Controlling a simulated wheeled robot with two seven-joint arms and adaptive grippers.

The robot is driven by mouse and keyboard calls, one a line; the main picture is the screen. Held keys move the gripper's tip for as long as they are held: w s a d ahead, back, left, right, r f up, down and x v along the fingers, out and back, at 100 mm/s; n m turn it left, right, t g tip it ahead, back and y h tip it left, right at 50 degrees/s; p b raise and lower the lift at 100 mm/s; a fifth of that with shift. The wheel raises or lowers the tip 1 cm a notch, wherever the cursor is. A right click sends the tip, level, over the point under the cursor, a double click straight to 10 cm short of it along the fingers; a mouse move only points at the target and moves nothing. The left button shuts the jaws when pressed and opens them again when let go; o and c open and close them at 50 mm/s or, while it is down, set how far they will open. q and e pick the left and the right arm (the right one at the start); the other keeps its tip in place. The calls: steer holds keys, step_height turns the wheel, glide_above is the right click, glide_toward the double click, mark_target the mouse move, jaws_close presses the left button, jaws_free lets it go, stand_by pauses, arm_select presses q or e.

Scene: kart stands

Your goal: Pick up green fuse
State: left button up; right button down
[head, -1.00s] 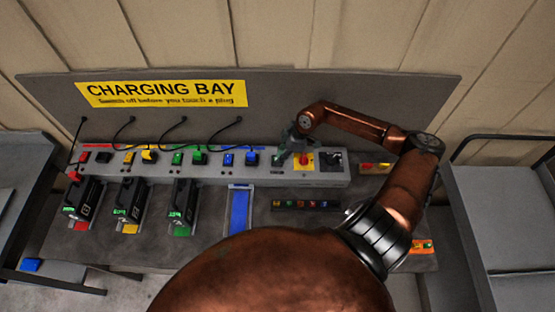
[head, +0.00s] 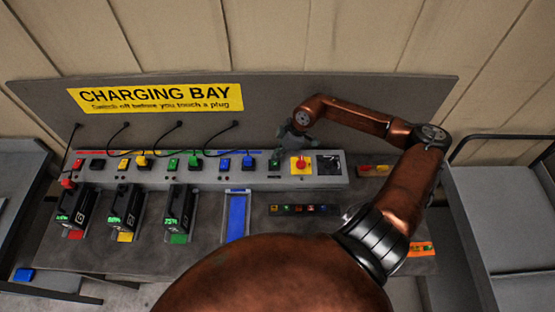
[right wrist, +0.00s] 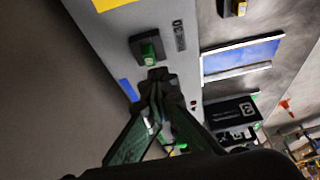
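A small green piece (right wrist: 149,56), which may be the green fuse, sits in a black socket on the grey panel in the right wrist view. In the head view this green piece (head: 275,161) is at the panel's right part, left of the yellow plate with the red knob. A dark strip (head: 305,210) on the bench holds several small coloured pieces, one of them green. My right gripper (right wrist: 157,76) has its fingertips together just short of the socket, with nothing visible between them. In the head view the right gripper (head: 292,140) is above the panel. My left gripper is out of view.
The red knob (head: 301,164) stands close beside the right gripper. Three black batteries (head: 124,208) stand in bays at the left, with cables and plugs above. A blue empty bay (head: 237,215) lies right of them. The backboard (head: 350,105) rises behind the panel.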

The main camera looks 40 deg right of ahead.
arm_select(q)
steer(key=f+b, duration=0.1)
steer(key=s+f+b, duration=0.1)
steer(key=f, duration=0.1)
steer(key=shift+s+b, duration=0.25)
steer(key=shift+b, duration=0.15)
arm_select(e)
steer(key=s+a+r, duration=0.7)
steer(key=a+r, duration=0.1)
steer(key=a, duration=0.2)
steer(key=shift+a+r, duration=0.3)
steer(key=c, duration=2.7)
jaws_free()
steer(key=shift+s, duration=0.1)
steer(key=shift+c, duration=0.2)
steer(key=o, duration=2.2)
